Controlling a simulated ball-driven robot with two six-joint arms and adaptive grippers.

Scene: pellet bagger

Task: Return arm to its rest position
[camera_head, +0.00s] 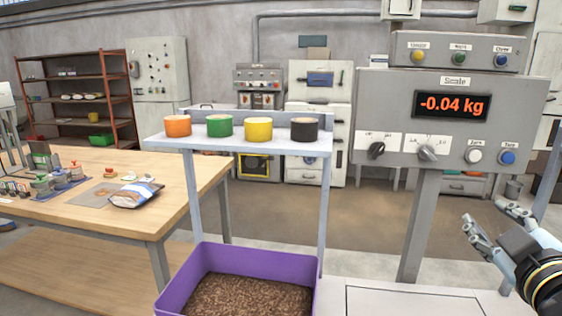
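My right gripper (484,224) is at the right edge of the head view, its fingers spread apart with nothing between them. It is in the air in front of the scale panel (390,90) and to the right of the panel's post. My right arm comes in from the lower right corner. My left gripper and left arm do not show in this view.
A purple bin (172,296) of brown pellets stands at the bottom centre. Behind it a shelf (240,146) carries orange, green, yellow and black containers. The scale display reads -0.04 kg. A wooden table (150,214) with a bag (136,194) is at the left.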

